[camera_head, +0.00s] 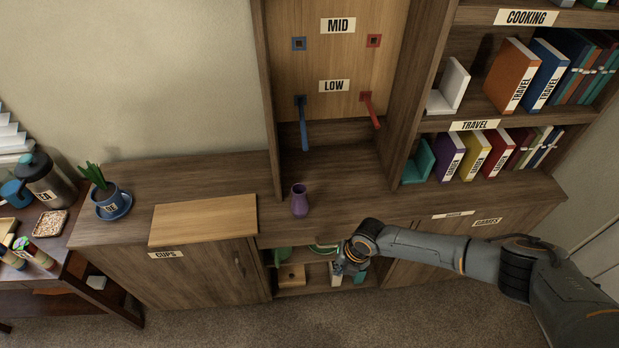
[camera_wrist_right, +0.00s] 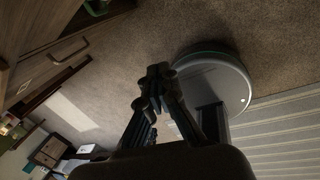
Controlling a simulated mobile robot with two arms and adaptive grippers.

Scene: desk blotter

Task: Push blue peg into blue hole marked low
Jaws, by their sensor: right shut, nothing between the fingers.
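A long blue peg (camera_head: 304,128) sticks out from the blue-framed hole under the LOW label (camera_head: 334,86) on the wooden back panel; how deep it sits I cannot tell. A red peg (camera_head: 372,113) sticks out at the red hole to its right. My right gripper (camera_head: 341,268) is low in front of the open lower shelf, well below and apart from the pegs. In the right wrist view my gripper (camera_wrist_right: 155,85) is shut and empty. My left gripper is not in view.
A purple vase (camera_head: 300,201) stands on the counter below the blue peg. The MID label (camera_head: 338,26) has empty blue (camera_head: 299,43) and red (camera_head: 374,41) holes beneath it. Bookshelves flank the panel's right.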

